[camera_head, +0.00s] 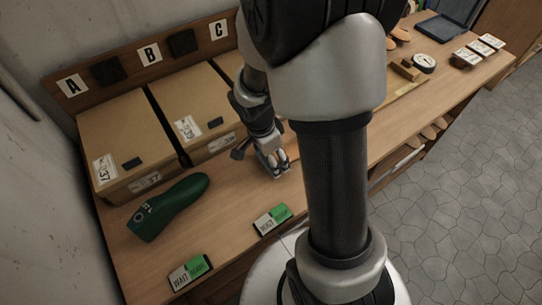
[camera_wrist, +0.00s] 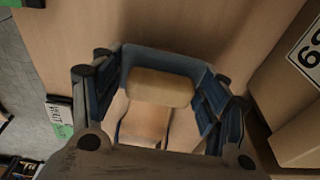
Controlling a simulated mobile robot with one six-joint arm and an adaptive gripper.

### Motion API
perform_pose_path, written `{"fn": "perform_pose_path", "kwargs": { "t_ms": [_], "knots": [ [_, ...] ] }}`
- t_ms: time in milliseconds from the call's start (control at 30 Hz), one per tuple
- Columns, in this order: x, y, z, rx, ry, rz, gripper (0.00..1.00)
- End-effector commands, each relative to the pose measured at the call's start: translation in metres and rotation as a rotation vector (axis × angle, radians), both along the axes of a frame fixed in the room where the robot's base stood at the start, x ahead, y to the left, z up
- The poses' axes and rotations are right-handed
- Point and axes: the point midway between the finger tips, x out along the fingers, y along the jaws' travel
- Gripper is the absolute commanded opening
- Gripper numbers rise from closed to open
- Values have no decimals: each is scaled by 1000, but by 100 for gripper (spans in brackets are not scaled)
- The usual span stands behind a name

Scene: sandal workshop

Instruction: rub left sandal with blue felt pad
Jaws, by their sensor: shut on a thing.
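My gripper (camera_head: 274,163) is low over the bench, in front of the cardboard boxes. In the wrist view my gripper (camera_wrist: 165,100) is shut on a pale tan block with a blue layer behind it, which I take to be the blue felt pad (camera_wrist: 160,88). The finger sides also look blue, so the pad's edges are hard to tell apart. In the head view the pad is too small to make out. Tan-orange sandal-like pieces (camera_head: 401,34) lie at the far right of the bench; I cannot tell whether the left sandal is among them.
A green shoe last (camera_head: 168,207) lies on the bench (camera_head: 232,205) left of my gripper. Cards with green halves lie near the front edge (camera_head: 272,219) (camera_head: 187,272). Boxes (camera_head: 125,140) stand behind, under letters A, B and C. A dial (camera_head: 424,63) and white cards (camera_head: 478,50) are farther right.

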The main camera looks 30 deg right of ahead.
Motion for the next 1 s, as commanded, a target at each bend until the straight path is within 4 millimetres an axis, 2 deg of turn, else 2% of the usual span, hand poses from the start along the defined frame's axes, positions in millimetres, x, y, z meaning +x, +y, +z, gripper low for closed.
{"fn": "perform_pose_path", "kwargs": {
  "t_ms": [300, 1000],
  "knots": [
    [1, -18, 1, 0, 0, -2, 26],
    [1, -45, -3, 0, 0, -1, 26]
  ]
}}
